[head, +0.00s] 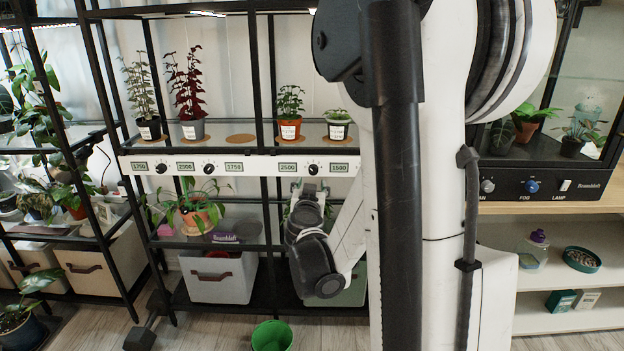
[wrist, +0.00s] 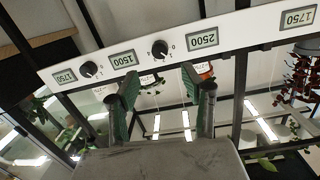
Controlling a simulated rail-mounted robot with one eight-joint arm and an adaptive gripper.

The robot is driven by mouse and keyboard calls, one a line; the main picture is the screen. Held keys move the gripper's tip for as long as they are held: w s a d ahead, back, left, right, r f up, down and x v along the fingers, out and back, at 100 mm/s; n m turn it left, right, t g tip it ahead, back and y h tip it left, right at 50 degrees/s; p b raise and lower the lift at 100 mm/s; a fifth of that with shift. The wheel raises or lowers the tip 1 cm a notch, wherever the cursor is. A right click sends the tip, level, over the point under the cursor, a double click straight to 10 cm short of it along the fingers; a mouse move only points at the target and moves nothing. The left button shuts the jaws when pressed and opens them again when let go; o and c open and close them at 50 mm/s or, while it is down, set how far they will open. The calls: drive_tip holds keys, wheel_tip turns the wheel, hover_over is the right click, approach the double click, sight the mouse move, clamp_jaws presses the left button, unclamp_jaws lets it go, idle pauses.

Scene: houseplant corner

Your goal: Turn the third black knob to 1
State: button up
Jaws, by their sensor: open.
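A white panel strip (head: 257,166) runs along the shelf edge, with black knobs and number displays. The third black knob (head: 313,169) sits between the 2500 and 1500 displays. In the wrist view this knob (wrist: 160,48) has small scale marks around it, and its pointer is too small to read surely. My gripper (wrist: 160,82) is open and empty, its two green-padded fingers pointing toward the panel. The knob lies in line with the gap between the fingertips, apparently just beyond them. In the head view my gripper (head: 311,187) is just below that knob.
The first knob (head: 160,167) and second knob (head: 209,168) are to the left; another knob (wrist: 89,69) shows in the wrist view. Potted plants stand above the panel, including one in a terracotta pot (head: 289,129). A hanging-leaf plant (head: 195,205) is below.

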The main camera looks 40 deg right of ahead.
drive_tip(key=shift+v, duration=1.3)
drive_tip(key=a+r+n+t+y, duration=0.1)
drive_tip(key=a+r+n+y, duration=0.25)
drive_tip(key=a, duration=0.45)
drive_tip(key=a+r+n+t+y, duration=0.25)
drive_tip(key=a+y, duration=0.25)
drive_tip(key=a, duration=0.3)
drive_tip(key=a+r+n+t+y, duration=0.1)
drive_tip(key=a+r+n+y, duration=0.25)
drive_tip(key=a, duration=0.45)
drive_tip(key=s+a+f+n+g+y, duration=0.2)
drive_tip(key=s+a+f+g, duration=0.6)
drive_tip(key=s, duration=0.5)
drive_tip(key=s+f+m+g+h, duration=0.1)
drive_tip(key=s+f+g+h, duration=0.15)
drive_tip(key=s, duration=0.45)
wheel_tip(320, 180, up, 15)
drive_tip(key=t+p, duration=0.1)
drive_tip(key=p, duration=1.4)
drive_tip(key=shift+d+f+y, duration=0.25)
drive_tip(key=shift+d+y, duration=0.1)
